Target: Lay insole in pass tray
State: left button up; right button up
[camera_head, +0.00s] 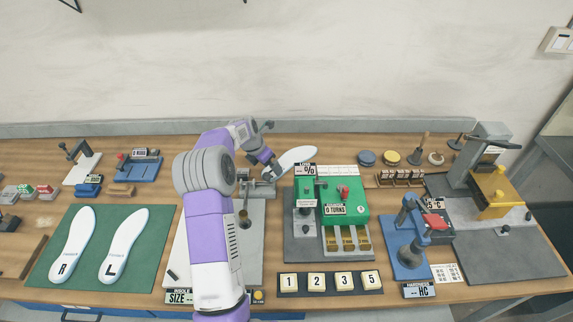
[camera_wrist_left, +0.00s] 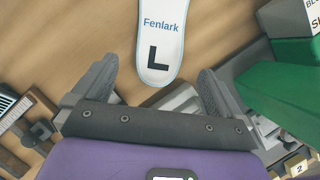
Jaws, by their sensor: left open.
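A white insole (camera_head: 297,158) lies at the back of the bench, left of the green device. In the left wrist view the insole (camera_wrist_left: 160,45) shows the word "Fenlark" and a black L, with its rounded end toward my jaws. My left gripper (camera_head: 272,168) is close beside this insole in the head view. In the left wrist view the gripper (camera_wrist_left: 158,72) is open, its fingers spread either side of the insole's end, not clamped on it. My right gripper is not in view. No tray labelled as the pass tray can be made out.
A green mat (camera_head: 91,274) at front left carries an R insole (camera_head: 73,245) and an L insole (camera_head: 124,246). The green device (camera_head: 345,203) with a "0 TURNS" sign, numbered tiles (camera_head: 330,281), a blue press (camera_head: 408,245) and a yellow-topped machine (camera_head: 497,195) crowd the right.

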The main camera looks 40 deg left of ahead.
aim_at(272, 173)
pick_arm(q)
jog(key=b+x, duration=0.1)
jog(key=x, duration=0.4)
jog(key=shift+w, duration=0.1)
jog(key=c, duration=1.2)
